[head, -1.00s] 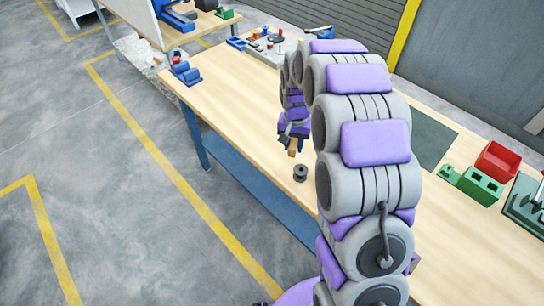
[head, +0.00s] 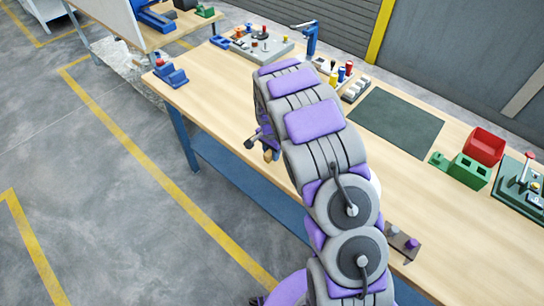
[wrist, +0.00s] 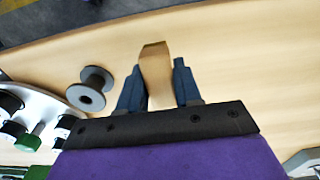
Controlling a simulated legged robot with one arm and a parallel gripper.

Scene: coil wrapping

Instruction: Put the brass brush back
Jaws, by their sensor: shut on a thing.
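My gripper (wrist: 156,84) is shut on a tan, wood-coloured piece, which I take to be the handle of the brass brush (wrist: 155,68). It stands up between the two dark fingers in the wrist view. No bristles can be made out. In the head view, a small tan end of the brush (head: 268,156) shows below my gripper (head: 265,141), near the bench's front edge. My arm hides part of the bench there. How high the brush is above the bench I cannot tell.
The wooden bench (head: 215,103) carries a dark mat (head: 395,122), a red bin (head: 485,146), a green block (head: 469,172), a fixture board (head: 262,45) and a blue block (head: 171,76). A dark spool (wrist: 92,88) lies left of my gripper in the wrist view.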

